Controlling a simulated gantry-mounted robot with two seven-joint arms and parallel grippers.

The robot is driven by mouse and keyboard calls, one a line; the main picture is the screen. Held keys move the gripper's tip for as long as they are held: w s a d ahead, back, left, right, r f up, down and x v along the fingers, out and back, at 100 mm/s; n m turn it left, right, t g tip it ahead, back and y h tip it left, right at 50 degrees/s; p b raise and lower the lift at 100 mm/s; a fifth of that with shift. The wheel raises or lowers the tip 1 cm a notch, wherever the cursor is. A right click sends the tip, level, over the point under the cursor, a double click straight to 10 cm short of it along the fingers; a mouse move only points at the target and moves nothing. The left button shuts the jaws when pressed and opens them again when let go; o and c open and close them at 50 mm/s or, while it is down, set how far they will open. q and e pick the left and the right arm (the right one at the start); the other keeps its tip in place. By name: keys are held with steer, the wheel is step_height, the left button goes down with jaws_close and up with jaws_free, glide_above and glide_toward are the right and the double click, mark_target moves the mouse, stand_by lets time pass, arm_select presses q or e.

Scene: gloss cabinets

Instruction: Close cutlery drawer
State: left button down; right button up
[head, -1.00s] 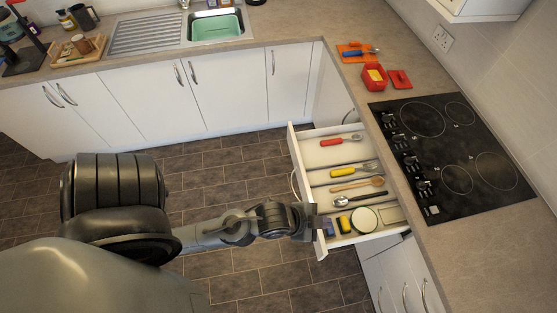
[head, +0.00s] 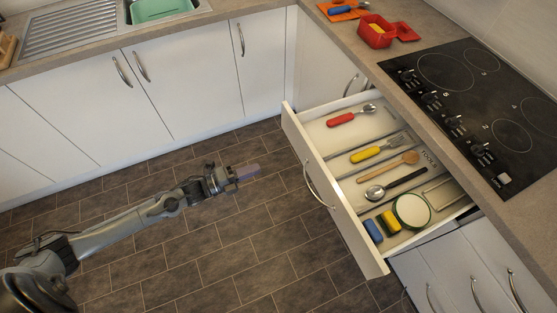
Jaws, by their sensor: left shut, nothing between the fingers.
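The cutlery drawer (head: 290,121) stands pulled out from the right-hand cabinets under the hob. Its white front with a curved handle (head: 318,186) faces left. My right gripper is not in view.
The black hob (head: 470,100) lies on the right worktop, with a red container (head: 376,32) behind it. White cabinets (head: 190,85) run along the back. The tiled floor (head: 240,240) before the drawer is clear apart from my left arm.

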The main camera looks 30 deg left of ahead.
arm_select(q)
steer(key=shift+x, duration=1.2)
glide_toward(302, 151)
steer(key=x, duration=0.5)
steer(key=shift+w, duration=0.1)
steer(key=shift+x, duration=0.85)
